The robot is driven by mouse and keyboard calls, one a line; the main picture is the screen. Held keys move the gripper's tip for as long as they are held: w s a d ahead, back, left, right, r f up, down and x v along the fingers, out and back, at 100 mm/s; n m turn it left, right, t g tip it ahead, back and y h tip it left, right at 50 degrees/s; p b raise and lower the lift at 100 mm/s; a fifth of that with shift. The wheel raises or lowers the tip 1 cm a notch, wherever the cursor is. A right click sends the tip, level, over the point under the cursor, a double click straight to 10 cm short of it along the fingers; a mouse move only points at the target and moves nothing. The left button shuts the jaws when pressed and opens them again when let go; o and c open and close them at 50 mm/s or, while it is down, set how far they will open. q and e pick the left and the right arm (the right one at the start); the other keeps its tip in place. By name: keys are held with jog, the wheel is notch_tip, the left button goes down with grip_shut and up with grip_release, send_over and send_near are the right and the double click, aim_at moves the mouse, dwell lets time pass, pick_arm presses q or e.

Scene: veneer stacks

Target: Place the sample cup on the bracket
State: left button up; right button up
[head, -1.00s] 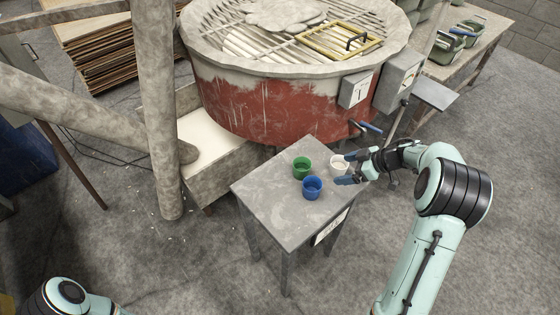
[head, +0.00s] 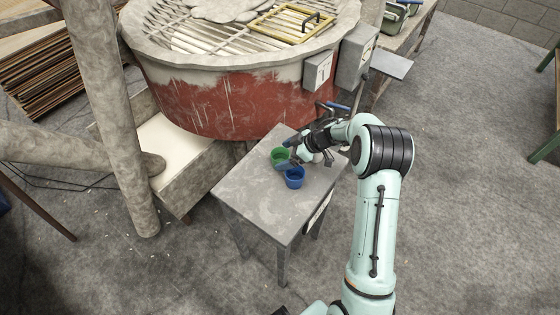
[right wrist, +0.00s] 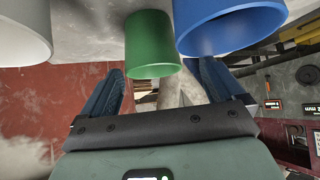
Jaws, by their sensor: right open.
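A green cup (head: 279,155) and a blue cup (head: 294,178) stand upright on a small grey table (head: 250,195). A white cup (right wrist: 22,30) shows at the left of the right wrist view; in the head view my right gripper mostly hides it. My right gripper (head: 290,152) is open and low over the table, beside the green cup. In the right wrist view the green cup (right wrist: 152,45) appears between the two blue fingers, and the blue cup (right wrist: 225,22) at the right. I cannot tell which is the sample cup. A flat grey plate (head: 392,64), possibly the bracket, projects right of the vat.
A large red and white vat (head: 225,105) stands behind the table, with grey boxes (head: 355,55) and a blue-handled valve (head: 337,106) on its right side. A thick post (head: 115,140) stands at the left.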

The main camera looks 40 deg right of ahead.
aim_at(277, 156)
jog(key=x, duration=0.5)
jog(key=shift+w+d+f, duration=0.2)
jog(key=shift+w+d, duration=0.05)
jog(key=shift+w, duration=0.05)
pick_arm(q)
jog(key=shift+s+f, duration=0.15)
jog(key=shift+f, duration=0.15)
pick_arm(e)
jog(key=c, duration=1.1)
jog(key=shift+r, duration=0.15)
notch_tip(277, 156, up, 19)
jog(key=p, duration=0.4)
pick_arm(q)
jog(key=w+r, duration=0.5)
jog(key=r, duration=0.1)
jog(key=shift+w+r+t, duration=0.25)
jog(key=shift+t, duration=0.15)
pick_arm(e)
jog(key=shift+r, duration=0.35)
